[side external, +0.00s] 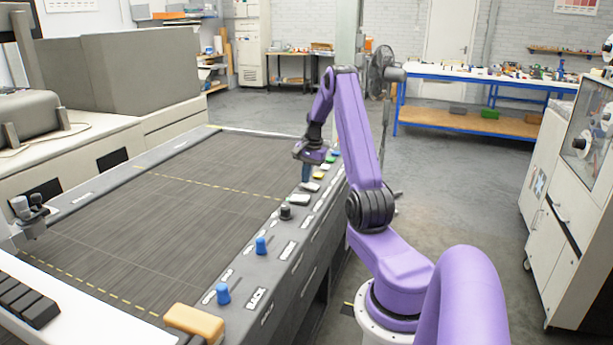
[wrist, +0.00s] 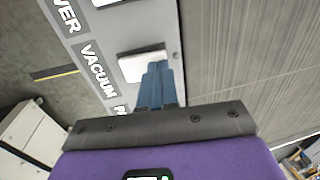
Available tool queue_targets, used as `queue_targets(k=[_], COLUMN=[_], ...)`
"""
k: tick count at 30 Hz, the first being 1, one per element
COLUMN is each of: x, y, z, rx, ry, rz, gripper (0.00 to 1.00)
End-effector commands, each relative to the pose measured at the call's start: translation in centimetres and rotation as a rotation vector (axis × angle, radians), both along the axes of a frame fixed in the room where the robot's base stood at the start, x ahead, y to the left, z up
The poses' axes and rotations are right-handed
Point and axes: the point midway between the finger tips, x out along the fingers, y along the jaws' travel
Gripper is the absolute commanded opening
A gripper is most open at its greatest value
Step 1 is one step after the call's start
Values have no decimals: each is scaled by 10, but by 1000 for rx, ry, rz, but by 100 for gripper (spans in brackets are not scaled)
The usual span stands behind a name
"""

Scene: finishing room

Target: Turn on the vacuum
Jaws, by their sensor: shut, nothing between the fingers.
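A white rocker switch (wrist: 140,66) sits next to the printed label VACUUM (wrist: 98,70) on the grey control strip in the wrist view. My gripper (wrist: 158,69) has its blue fingers together and empty. The fingertips overlap the right side of this switch in the picture and hide part of it. I cannot tell whether they touch it or which way the switch is tipped. In the side view, my gripper (side external: 306,179) points down at the control strip, close to a white switch (side external: 311,187).
Along the strip (side external: 268,275) stand a black knob (side external: 285,212), two blue knobs, and more white, yellow and green controls. The wide dark table bed (side external: 170,215) left of the strip is clear. A tan block (side external: 194,322) lies at the near corner.

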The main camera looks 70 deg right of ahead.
Motion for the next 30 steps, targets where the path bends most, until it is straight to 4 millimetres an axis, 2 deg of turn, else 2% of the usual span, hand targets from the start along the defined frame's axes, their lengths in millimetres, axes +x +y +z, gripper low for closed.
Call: queue_targets(k=[8,13,30], x=[0,5,-8], y=[0,1,0], z=[0,-6,-3], rx=[0,3,6], ry=[2,65,66], rz=[0,5,0], gripper=[0,0,0])
